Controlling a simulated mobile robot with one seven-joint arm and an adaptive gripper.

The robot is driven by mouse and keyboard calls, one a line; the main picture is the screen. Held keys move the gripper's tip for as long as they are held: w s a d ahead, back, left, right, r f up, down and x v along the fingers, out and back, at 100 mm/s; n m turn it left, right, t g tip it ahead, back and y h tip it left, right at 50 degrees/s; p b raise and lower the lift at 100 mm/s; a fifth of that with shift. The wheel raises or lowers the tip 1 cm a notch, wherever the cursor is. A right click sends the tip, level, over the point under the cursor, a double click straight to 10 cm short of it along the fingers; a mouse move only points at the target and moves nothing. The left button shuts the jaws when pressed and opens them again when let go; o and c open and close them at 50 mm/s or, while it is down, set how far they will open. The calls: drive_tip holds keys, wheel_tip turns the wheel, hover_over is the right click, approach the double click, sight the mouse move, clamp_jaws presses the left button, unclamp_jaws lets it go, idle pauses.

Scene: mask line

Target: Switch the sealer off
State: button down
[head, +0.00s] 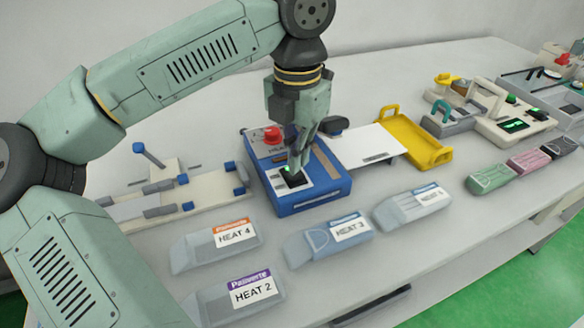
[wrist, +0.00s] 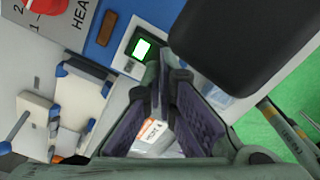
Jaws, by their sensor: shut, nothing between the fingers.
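The sealer is a blue box (head: 318,201) with a red knob (head: 272,135) on its top. Part of its blue top and the red knob (wrist: 46,5) also show at the upper left of the wrist view. A dark switch with a green light (head: 290,177) sits on the sealer's front top; the green light is bright in the wrist view (wrist: 141,48). My gripper (head: 297,165) is shut and empty, pointing down at this switch. In the head view its tips partly cover the switch, and I cannot tell whether they touch it.
Pouches labelled HEAT 4 (head: 210,250), HEAT 2 (head: 225,302) and HEAT 3 (head: 318,247) lie in front of the sealer. A cream fixture with blue clamps (head: 180,190) stands left. A yellow tray (head: 424,150) and a cream device with a green display (head: 508,131) stand right.

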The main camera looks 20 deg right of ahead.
sight(296, 175)
drive_tip(key=shift+f+b, duration=1)
drive_tip(key=shift+f, duration=0.25)
idle(0.6)
drive_tip(key=shift+r, duration=0.1)
drive_tip(key=shift+r+p, duration=2.4)
drive_tip(key=shift+r, duration=1.1)
